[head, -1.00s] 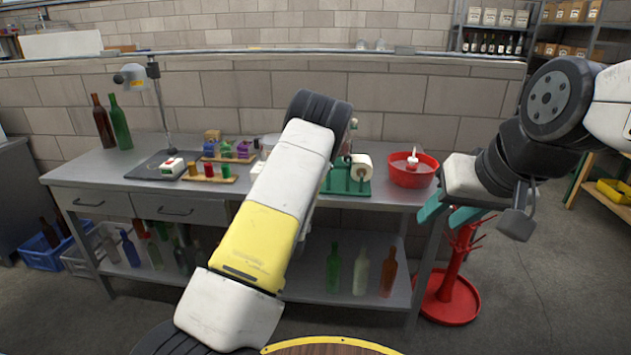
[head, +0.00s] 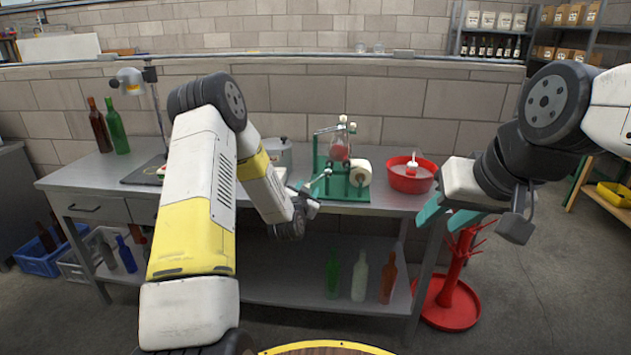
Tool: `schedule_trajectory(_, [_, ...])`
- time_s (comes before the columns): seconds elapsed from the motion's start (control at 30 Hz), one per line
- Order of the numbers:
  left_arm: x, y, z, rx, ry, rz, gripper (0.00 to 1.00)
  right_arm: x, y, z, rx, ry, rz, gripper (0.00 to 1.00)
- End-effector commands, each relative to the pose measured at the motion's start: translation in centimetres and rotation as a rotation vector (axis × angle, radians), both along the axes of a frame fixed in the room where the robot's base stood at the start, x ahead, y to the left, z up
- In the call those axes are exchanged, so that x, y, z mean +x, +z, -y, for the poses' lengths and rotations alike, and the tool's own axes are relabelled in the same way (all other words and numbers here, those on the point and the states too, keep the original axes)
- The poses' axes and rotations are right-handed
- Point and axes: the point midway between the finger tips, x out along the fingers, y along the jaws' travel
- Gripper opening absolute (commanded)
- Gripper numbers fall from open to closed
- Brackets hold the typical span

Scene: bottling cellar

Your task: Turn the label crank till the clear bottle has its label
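The green labelling machine (head: 350,192) stands on the bench with a white label roll (head: 360,172) at its right side. My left gripper (head: 312,194) is at the machine's front left, close to what looks like the crank handle (head: 322,176). Its fingers are too small and covered to tell open from shut, or whether they touch the handle. My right gripper (head: 452,216) is open and empty, right of the bench, with teal fingers apart.
A red bowl (head: 411,177) with a white-topped thing in it stands right of the machine. A metal pot (head: 277,152) is behind my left arm. Brown (head: 99,128) and green (head: 117,128) bottles stand at the bench's left. A red rack (head: 452,290) stands on the floor right of the bench.

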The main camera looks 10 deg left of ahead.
Motion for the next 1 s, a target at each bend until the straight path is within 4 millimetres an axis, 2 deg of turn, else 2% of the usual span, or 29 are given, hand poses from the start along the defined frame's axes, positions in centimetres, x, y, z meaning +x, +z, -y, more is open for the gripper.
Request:
schedule_trajectory(0.2, [0.1,-2.2,-0.8,-0.053,0.050,0.092,0.39,0.0,0.0,0.0,0.000,0.000,0.000,0.39])
schedule_trajectory(0.43, [0.6,-3.0,-1.2,-0.049,0.073,0.126,0.39,0.0,0.0,0.0,0.000,0.000,0.000,0.39])
schedule_trajectory(0.8, [6.1,-3.0,-1.2,-0.048,0.074,0.127,0.39,0.0,0.0,0.0,0.000,0.000,0.000,0.39])
schedule_trajectory(1.0, [7.6,-3.0,-1.2,-0.048,0.073,0.124,0.39,0.0,0.0,0.0,0.000,0.000,0.000,0.39])
